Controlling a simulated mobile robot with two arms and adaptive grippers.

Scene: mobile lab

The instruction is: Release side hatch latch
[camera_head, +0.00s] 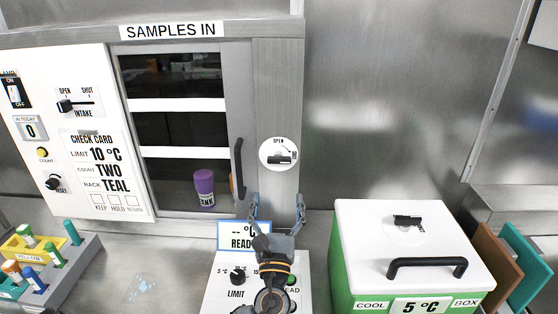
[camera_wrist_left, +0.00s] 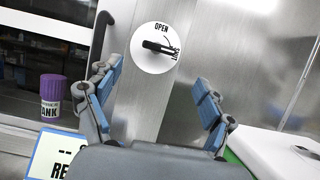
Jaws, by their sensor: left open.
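The latch (camera_head: 280,159) is a black lever on a white round plate, on the grey post right of the hatch. The word OPEN is at the plate's top and another label at its right; the lever lies nearly level, pointing toward the right label. The hatch (camera_head: 230,100) under the SAMPLES IN sign looks closed, with a dark upright handle (camera_head: 239,168). My left gripper (camera_head: 277,205) is open and empty, below the latch and apart from it. In the left wrist view the latch (camera_wrist_left: 158,46) shows beyond and above the spread fingers (camera_wrist_left: 155,85). My right gripper is not in view.
A green and white cool box (camera_head: 350,225) with a black handle stands at right. A readout box (camera_head: 222,275) is under my left arm. A purple-capped tank (camera_head: 204,188) is behind the hatch glass. A tube rack (camera_head: 70,270) stands at left. The wall right of the latch is bare.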

